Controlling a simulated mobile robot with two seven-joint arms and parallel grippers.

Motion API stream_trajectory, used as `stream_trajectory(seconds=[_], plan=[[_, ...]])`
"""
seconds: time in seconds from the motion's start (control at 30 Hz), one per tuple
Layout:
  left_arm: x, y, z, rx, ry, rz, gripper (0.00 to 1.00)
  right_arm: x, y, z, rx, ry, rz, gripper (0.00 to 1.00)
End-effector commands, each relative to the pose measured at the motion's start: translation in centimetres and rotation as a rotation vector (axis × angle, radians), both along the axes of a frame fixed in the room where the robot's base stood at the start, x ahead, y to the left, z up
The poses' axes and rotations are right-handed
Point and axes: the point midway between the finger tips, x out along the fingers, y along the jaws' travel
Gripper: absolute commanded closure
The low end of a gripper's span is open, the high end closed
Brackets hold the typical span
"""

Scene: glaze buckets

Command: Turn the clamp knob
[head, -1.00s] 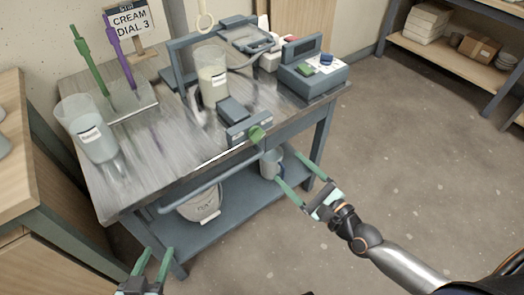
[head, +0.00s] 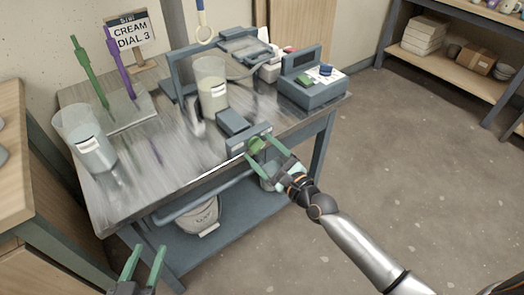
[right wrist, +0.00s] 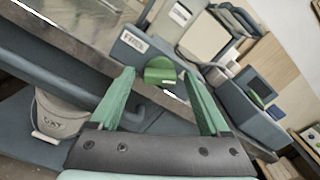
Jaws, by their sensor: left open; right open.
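The green clamp knob (head: 257,145) is on the front of a blue-grey clamp block (head: 236,148) at the table's front edge. In the right wrist view the knob (right wrist: 160,70) sits ahead, between the two fingertips in the picture. My right gripper (head: 264,152) is open with its green fingers around the knob's place in the head view; I cannot tell whether they touch it. In the right wrist view the open fingers (right wrist: 160,88) show gaps on both sides of the knob. My left gripper (head: 142,262) is open and empty at the bottom left, away from the table top.
A clear bucket (head: 211,85) stands in the frame behind the clamp. Another bucket (head: 86,140) stands at left. A sign (head: 131,33) reads "CREAM DIAL 3". A blue-grey device (head: 313,88) is at right. A pail (head: 200,215) sits on the lower shelf.

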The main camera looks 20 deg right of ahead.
Motion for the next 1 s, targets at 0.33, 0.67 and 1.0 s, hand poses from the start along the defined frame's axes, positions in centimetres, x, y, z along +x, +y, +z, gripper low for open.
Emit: stream_trajectory(seconds=[0.33, 0.67, 1.0], plan=[[0.1, 0.06, 0.27, 0.002, -0.011, -0.002, 0.5, 0.09, 0.07, -0.02, 0.0, 0.0, 0.001, 0.28], [0.07, 0.1, 0.23, 0.006, -0.009, -0.004, 0.5, 0.08, 0.06, -0.01, 0.0, 0.0, 0.001, 0.65], [0.06, 0.09, 0.22, 0.005, -0.008, -0.004, 0.5, 0.07, 0.05, -0.02, 0.0, 0.0, 0.001, 1.0]])
